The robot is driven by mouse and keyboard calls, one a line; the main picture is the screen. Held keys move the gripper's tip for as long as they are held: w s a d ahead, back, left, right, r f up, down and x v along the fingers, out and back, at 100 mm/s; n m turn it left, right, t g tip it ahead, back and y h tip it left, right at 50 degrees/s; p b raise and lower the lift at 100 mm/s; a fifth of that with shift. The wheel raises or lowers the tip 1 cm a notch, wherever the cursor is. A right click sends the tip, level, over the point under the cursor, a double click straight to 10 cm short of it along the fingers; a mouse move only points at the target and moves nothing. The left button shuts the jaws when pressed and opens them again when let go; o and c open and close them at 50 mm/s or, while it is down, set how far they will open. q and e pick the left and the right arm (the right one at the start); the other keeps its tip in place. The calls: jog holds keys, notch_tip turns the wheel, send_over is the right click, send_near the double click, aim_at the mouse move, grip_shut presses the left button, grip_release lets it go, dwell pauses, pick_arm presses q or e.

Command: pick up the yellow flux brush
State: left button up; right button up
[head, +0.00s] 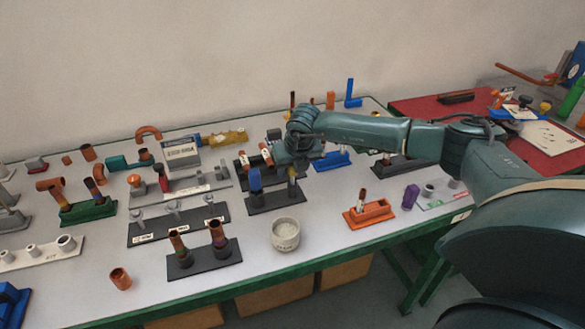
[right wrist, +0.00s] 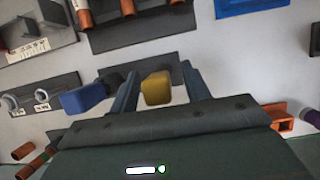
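The yellow flux brush (right wrist: 156,88) shows in the right wrist view as a yellow handle end, between the two fingers of my right gripper (right wrist: 160,92). A gap shows between the handle and the right-hand finger; the left-hand finger is very close to it. In the head view my right gripper (head: 291,160) is over a dark holder (head: 276,201), with the brush mostly hidden below it. A blue-handled brush (head: 254,180) stands in the same holder to the left; it also shows in the right wrist view (right wrist: 85,97). My left gripper is not in view.
A white cup (head: 285,235) stands in front of the holder. An orange holder (head: 370,213) is to the right. A dark holder with copper pipes (head: 203,258) is front left. Several fittings and racks crowd the table behind.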

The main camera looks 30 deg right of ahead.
jog(key=c, duration=0.9)
jog(key=shift+r, duration=0.15)
notch_tip(320, 180, up, 10)
jog(key=shift+f+b, duration=0.1)
jog(key=shift+b, duration=0.6)
